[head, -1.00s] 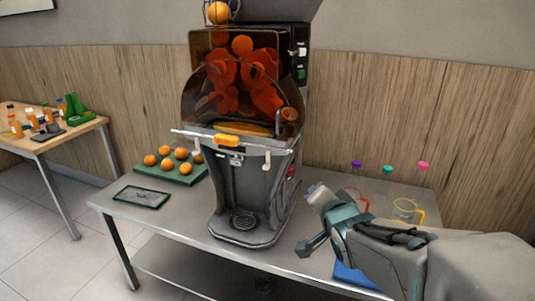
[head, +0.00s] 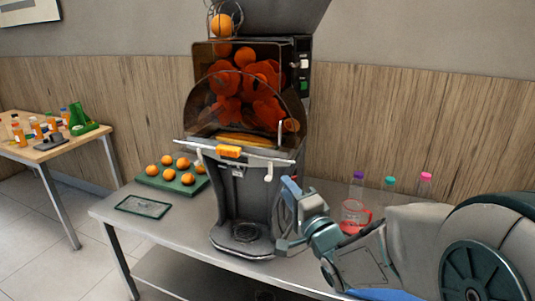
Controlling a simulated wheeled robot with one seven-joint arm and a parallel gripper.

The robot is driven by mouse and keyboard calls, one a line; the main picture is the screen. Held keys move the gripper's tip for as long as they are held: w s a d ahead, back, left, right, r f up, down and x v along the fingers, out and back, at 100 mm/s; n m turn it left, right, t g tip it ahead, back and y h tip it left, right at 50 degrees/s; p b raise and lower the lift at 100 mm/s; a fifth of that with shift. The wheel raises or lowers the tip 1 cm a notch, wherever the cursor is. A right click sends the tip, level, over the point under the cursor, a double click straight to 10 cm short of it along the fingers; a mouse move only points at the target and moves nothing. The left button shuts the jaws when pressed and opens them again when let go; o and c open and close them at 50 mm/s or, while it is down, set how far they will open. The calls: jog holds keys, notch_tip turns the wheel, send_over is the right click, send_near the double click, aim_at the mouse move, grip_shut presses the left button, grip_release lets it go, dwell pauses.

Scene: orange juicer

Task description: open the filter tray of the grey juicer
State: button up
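The grey juicer (head: 218,196) stands upright on the metal table, with oranges behind its dark clear cover (head: 200,115). A pale bar with an orange tab (head: 228,152) crosses its front below the cover. A yellow-orange strip (head: 245,139) shows just above the bar; I cannot tell which part is the filter tray. My gripper (head: 284,218) is at the right side of the juicer's lower body, below the bar. Its fingers look apart, with nothing seen between them. It hides part of the juicer's right side, and I cannot tell whether it touches it.
A green tray (head: 147,182) with several oranges and a dark flat tray (head: 143,207) lie left of the juicer. Bottles with purple, teal and pink caps (head: 425,177) stand at the back right, near a red-handled jug (head: 352,222). A wooden table (head: 40,152) stands far left.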

aim_at(264, 158)
jog(key=shift+w+a+r+p, duration=0.2)
jog(key=shift+w+p, duration=0.15)
jog(key=shift+p, duration=1.55)
jog(key=shift+w+a+r+p, duration=0.15)
jog(key=shift+w+p, duration=0.15)
jog(key=shift+p, duration=1.55)
jog(key=x, duration=0.3)
jog(key=p+x, duration=0.1)
jog(key=x, duration=0.3)
jog(key=p+x, duration=0.1)
jog(key=x, duration=0.3)
jog(key=shift+f, duration=0.3)
grip_shut()
